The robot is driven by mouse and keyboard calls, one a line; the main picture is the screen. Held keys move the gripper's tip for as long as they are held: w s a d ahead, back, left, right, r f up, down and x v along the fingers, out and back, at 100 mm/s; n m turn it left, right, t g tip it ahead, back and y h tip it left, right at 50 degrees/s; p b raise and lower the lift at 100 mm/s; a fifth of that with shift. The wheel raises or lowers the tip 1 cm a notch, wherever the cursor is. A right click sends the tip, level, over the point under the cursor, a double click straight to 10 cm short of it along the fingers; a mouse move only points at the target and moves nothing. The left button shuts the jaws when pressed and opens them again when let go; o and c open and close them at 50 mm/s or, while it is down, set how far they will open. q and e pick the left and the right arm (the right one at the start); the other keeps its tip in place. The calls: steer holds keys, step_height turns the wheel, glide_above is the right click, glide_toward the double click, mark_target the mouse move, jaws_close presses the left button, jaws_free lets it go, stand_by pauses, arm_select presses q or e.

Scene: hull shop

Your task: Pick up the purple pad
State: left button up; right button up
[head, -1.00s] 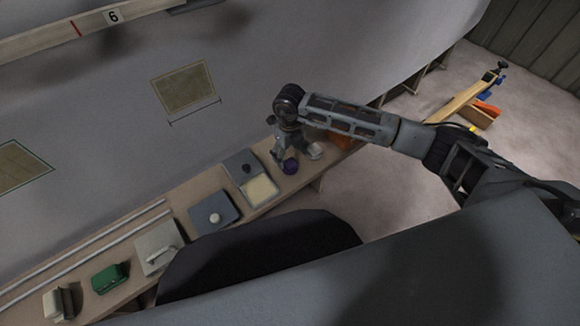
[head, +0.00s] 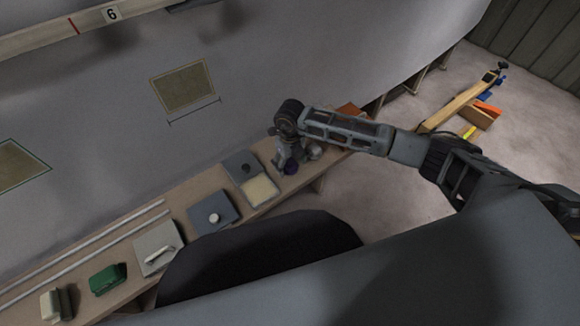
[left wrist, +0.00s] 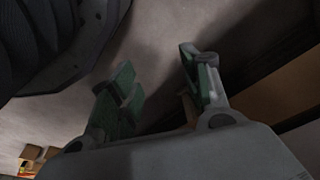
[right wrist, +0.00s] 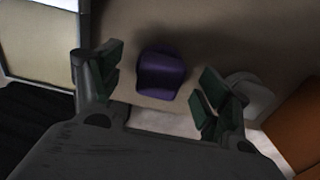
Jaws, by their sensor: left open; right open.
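The purple pad (right wrist: 161,74) shows in the right wrist view on the bench top, between the open fingers of my right gripper (right wrist: 160,85). In the head view the purple pad (head: 291,168) is a small dark spot, partly hidden by my right gripper (head: 286,160), which reaches down over it. My left gripper (left wrist: 158,92) is open and empty in the left wrist view, above bare floor. It does not show in the head view.
A pale round thing (right wrist: 250,95) and an orange thing (right wrist: 297,135) lie right of the pad. A tray with a cream inside (head: 261,190) lies to its left. Farther left are a grey box with a white knob (head: 213,217) and a green block (head: 108,279). The hull wall rises behind.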

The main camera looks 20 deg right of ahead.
steer(key=shift+f, duration=0.65)
steer(key=c, duration=1.2)
arm_select(q)
steer(key=shift+w+d+r, duration=0.15)
steer(key=shift+w+r, duration=0.15)
steer(key=shift+r, duration=0.25)
arm_select(e)
steer(key=shift+o, duration=0.2)
